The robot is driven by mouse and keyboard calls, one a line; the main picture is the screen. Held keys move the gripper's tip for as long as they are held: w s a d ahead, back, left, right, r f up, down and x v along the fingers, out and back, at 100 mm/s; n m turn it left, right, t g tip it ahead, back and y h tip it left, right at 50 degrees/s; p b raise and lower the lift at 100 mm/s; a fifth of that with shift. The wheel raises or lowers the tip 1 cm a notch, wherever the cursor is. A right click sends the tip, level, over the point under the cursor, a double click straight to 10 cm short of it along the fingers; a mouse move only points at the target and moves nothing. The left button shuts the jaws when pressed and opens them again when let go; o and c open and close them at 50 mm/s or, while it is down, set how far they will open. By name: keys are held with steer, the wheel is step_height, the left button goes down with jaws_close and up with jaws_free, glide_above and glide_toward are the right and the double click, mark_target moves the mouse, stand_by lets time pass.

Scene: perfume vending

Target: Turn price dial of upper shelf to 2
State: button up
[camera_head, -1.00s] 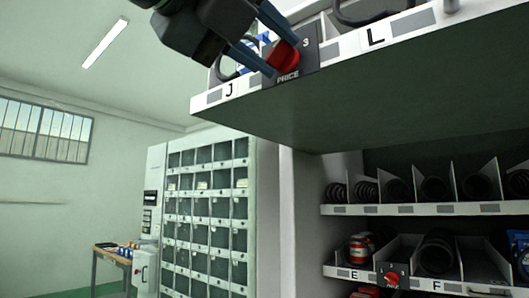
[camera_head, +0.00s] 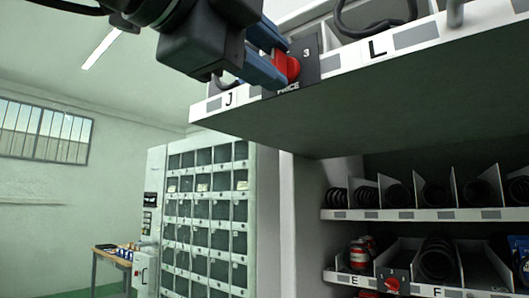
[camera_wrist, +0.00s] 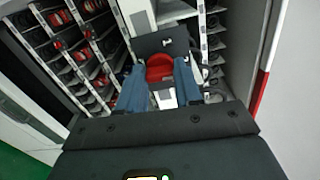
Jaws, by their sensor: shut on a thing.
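The red price dial (camera_head: 287,68) sits on a dark plate (camera_head: 308,60) marked "3" and "PRICE" on the front edge of the upper shelf (camera_head: 420,38), between labels J and L. My gripper (camera_head: 270,57) has its blue fingers on the dial, one above and one below its left part. In the wrist view the red dial (camera_wrist: 159,68) sits between the two blue fingers (camera_wrist: 160,85). The gripper is shut on the dial. The fingers hide part of the dial and its pointer, so its setting cannot be told.
A lower shelf row (camera_head: 420,214) holds black spiral coils. Below it another red dial (camera_head: 393,285) sits between labels E and F. A locker cabinet (camera_head: 205,215) and a small table (camera_head: 112,258) stand to the left. The space under the upper shelf is open.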

steer(key=shift+n, duration=0.4)
steer(key=o, duration=1)
steer(key=shift+o, duration=0.2)
steer(key=shift+a, duration=0.1)
steer(key=b+v, duration=0.1)
steer(key=v, duration=0.6)
steer(key=shift+s+a, duration=0.2)
steer(key=shift+s, duration=0.15)
